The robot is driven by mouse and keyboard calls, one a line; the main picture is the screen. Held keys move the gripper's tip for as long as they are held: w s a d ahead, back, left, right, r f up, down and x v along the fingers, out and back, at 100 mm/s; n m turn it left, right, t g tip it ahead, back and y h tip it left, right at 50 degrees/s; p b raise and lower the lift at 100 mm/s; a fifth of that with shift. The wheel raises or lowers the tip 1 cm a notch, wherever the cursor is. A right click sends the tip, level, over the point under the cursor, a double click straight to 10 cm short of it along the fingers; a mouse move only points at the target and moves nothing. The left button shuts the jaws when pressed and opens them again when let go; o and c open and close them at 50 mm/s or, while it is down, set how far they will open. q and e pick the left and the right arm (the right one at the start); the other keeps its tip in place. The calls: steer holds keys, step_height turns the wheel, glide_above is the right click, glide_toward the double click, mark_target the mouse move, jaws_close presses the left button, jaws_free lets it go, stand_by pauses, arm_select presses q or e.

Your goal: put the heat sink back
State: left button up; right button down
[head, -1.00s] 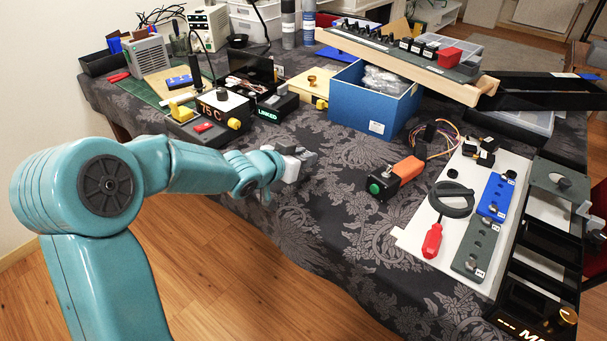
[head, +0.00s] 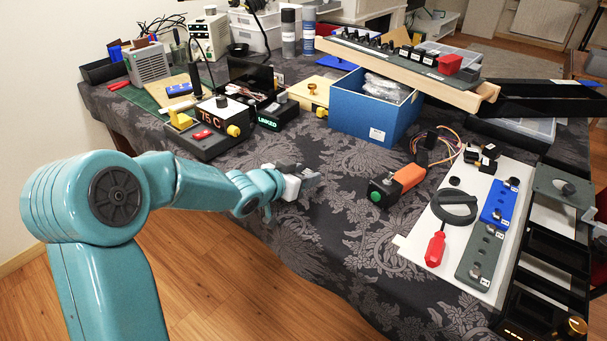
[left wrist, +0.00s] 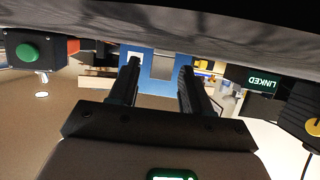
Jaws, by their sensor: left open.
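My left gripper (head: 311,180) is open and empty, above the patterned cloth near the table's front edge, left of the orange tool with a green button (head: 393,187). In the left wrist view, its two dark fingers (left wrist: 158,85) stand apart with nothing between them. I cannot tell for sure which thing is the heat sink. A grey slatted block (head: 148,62) stands at the back left. A black unit marked 75 C (head: 213,125) has a yellow knob and a red switch. My right gripper is not in view.
A blue box (head: 350,108) holding a clear bag stands behind the gripper. A white board (head: 412,243) with a red screwdriver (head: 435,248) and blue and grey plates lies at the right. The LINKED unit (head: 277,112) is behind left. Cloth around the gripper is clear.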

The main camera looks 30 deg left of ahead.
arm_select(q)
steer(key=p+v, duration=0.3)
steer(key=v, duration=0.9)
